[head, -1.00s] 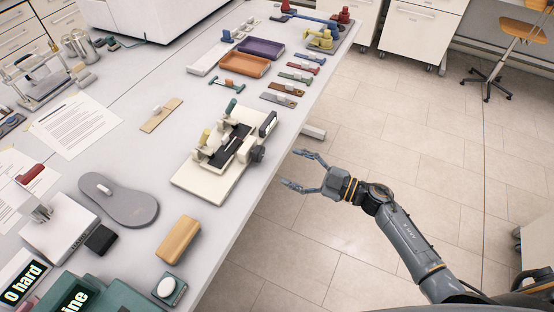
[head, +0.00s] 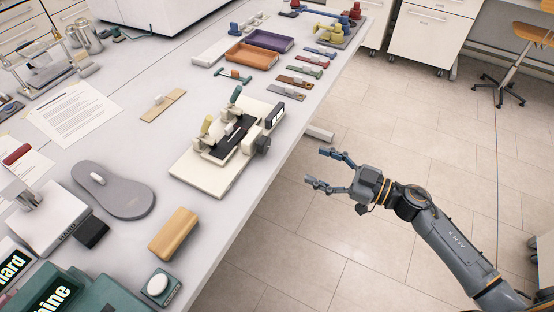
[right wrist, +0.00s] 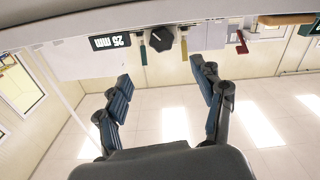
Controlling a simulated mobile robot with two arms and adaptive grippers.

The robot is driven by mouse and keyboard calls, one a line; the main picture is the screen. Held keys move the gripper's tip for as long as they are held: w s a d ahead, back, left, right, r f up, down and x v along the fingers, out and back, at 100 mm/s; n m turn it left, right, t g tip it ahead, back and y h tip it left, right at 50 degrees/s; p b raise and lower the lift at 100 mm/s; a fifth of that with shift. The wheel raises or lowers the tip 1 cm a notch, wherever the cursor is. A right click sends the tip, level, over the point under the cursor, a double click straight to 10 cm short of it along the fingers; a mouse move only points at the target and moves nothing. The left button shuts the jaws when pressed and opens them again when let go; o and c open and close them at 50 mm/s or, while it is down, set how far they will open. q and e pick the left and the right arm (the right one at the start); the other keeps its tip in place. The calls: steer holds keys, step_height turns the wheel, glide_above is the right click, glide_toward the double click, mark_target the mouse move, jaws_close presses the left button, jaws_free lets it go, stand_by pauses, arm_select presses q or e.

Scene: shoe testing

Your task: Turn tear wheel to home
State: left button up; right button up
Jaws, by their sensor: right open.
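The tear tester (head: 190,172) is a cream base with a dark clamp bed, a yellow handle and a green handle, near the table's right edge. Its dark round knob (head: 263,144), which looks like the tear wheel, is on the side facing my right arm. My right gripper (head: 316,168) is open and empty, out past the table edge over the floor, apart from the knob. In the right wrist view the knob (right wrist: 162,38) shows beyond the open fingers (right wrist: 162,76), beside a display reading "25 mm". My left gripper is not in view.
Behind the tester lie a row of small colored strips (head: 312,61), an orange tray (head: 251,58) and a purple tray (head: 270,41). A tan block (head: 173,234) and a grey sole (head: 113,188) lie nearer. The space between gripper and table edge is clear.

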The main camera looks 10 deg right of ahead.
mark_target(267, 146)
steer(key=shift+m, duration=0.3)
steer(key=p+x, duration=0.2)
steer(key=x, duration=1.2)
steer(key=shift+s, duration=0.15)
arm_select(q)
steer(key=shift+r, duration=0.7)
arm_select(e)
steer(key=c, duration=1.1)
steer(key=shift+c, duration=0.2)
